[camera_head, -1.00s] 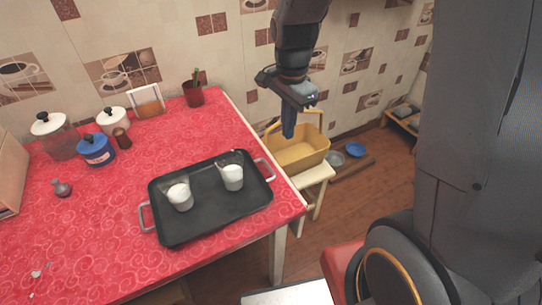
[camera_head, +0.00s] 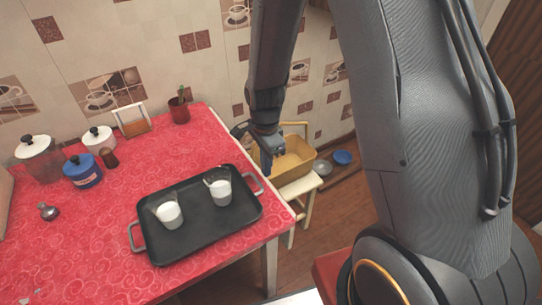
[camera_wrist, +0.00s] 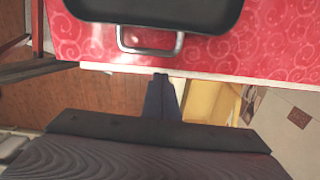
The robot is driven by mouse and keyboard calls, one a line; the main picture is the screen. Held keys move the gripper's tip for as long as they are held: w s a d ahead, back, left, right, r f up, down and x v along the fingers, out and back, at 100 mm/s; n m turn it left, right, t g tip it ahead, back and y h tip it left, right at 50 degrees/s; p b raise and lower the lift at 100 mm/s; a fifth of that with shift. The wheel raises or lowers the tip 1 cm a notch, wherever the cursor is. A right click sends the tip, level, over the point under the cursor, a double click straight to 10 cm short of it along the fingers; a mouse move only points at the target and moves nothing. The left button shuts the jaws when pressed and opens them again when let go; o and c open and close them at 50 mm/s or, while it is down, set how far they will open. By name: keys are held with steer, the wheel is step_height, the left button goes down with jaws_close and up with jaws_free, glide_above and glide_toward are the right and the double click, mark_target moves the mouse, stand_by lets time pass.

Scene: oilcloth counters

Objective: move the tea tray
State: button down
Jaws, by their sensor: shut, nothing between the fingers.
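The black tea tray (camera_head: 205,231) lies on the red counter (camera_head: 90,225), with a metal handle at each short end. Two cups of white contents stand on it, one at the left (camera_head: 169,215) and one at the right (camera_head: 220,192). My gripper (camera_head: 267,166) is shut and empty, just off the counter's right edge and near the tray's right handle (camera_head: 254,183). In the wrist view, the fingertips (camera_wrist: 161,76) point toward the counter's pale edge. The handle (camera_wrist: 150,44) lies beyond them, apart from the fingers.
Jars (camera_head: 83,172), a napkin holder (camera_head: 132,122) and a potted plant (camera_head: 180,109) stand at the back of the counter. A yellow basket (camera_head: 290,162) on a stool is to the right, near my arm. The counter's front left is mostly clear.

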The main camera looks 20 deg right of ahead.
steer(key=shift+s+a+p, duration=0.15)
steer(key=shift+s+a, duration=0.05)
steer(key=shift+a, duration=0.45)
steer(key=shift+s+a+p, duration=0.15)
steer(key=shift+a, duration=0.5)
steer(key=shift+r, duration=0.1)
